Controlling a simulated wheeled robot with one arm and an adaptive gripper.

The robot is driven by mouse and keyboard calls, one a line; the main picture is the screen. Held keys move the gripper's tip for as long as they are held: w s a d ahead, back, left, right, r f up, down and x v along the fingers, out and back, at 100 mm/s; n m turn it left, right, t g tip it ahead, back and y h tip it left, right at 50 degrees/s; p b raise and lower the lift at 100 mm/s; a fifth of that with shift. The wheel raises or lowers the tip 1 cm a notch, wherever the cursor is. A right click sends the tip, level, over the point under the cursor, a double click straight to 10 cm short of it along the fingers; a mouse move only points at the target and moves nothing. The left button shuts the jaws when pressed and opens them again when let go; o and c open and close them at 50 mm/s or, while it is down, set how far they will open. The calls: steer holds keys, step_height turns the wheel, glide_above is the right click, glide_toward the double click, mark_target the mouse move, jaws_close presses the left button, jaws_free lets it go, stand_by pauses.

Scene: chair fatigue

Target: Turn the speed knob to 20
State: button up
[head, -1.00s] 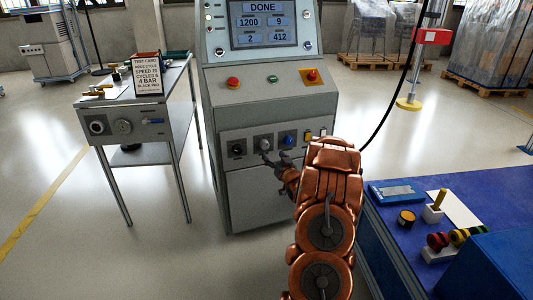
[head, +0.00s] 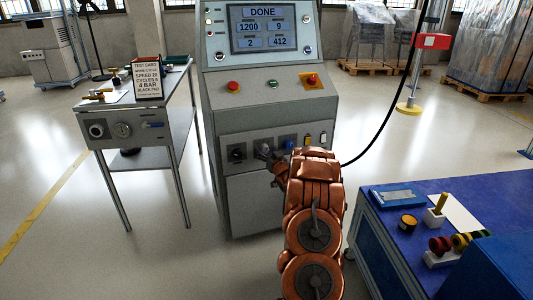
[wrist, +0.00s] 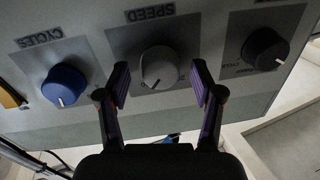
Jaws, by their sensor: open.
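The grey speed knob (wrist: 158,68) sits under a SPEED label that appears upside down in the wrist view. Its pale pointer mark faces down in that picture, slightly left. My gripper (wrist: 160,82) is open, with one finger on each side of the speed knob; gaps show between fingers and knob. In the head view my gripper (head: 264,154) is at the cabinet's lower panel, largely covering the speed knob. The cabinet screen (head: 263,27) reads DONE, with 1200, 9, 2 and 412. The test card (head: 147,79) lists SPEED 20.
The blue cycles knob (wrist: 64,85) is left of the speed knob in the wrist view, and a black knob (wrist: 265,49) is right. A side table (head: 150,135) stands left of the cabinet. A blue workbench (head: 480,195) is at right. A black cable (head: 385,120) hangs right of the cabinet.

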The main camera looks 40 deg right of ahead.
steer(key=shift+c, duration=0.3)
steer(key=c, duration=1.1)
